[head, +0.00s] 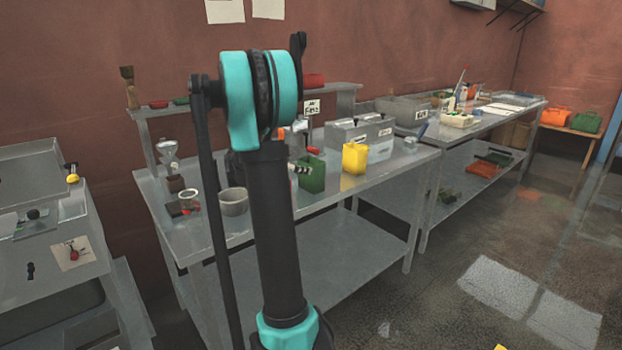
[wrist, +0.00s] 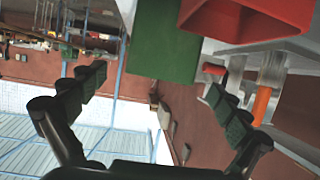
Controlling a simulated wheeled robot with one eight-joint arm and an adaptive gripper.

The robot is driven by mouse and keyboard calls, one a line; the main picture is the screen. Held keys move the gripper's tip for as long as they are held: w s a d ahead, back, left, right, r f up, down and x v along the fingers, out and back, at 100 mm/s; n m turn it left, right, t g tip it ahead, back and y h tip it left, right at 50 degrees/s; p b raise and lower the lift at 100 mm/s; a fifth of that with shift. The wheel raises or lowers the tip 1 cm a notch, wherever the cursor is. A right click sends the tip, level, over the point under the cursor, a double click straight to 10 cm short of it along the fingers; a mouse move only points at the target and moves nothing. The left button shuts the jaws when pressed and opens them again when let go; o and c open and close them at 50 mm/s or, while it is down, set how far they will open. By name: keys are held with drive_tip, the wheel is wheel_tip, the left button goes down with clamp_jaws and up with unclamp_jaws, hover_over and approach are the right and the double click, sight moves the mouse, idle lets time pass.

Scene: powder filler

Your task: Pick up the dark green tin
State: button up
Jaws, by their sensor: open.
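The dark green tin (head: 313,174) stands upright on the metal workbench, just right of my arm and left of a yellow tin (head: 355,158). In the wrist view, a large green face, which looks like the tin (wrist: 165,40), fills the upper middle, beyond and between my fingertips. My gripper (wrist: 157,84) is open, with its two fingers wide apart and nothing held between them. In the head view my own arm covers most of the gripper, and I cannot tell exactly how far it is from the tin.
The workbench (head: 285,213) also holds a grey bowl (head: 233,202), a small glass jar (head: 190,200) and a grey bin (head: 375,138). A red object (wrist: 250,15) is close beside the green face in the wrist view. A shelf spans the bench's back. Open floor lies to the right.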

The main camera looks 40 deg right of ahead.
sight(311, 175)
drive_tip(key=x, duration=0.8)
drive_tip(key=shift+w, duration=0.2)
drive_tip(key=c, duration=1.1)
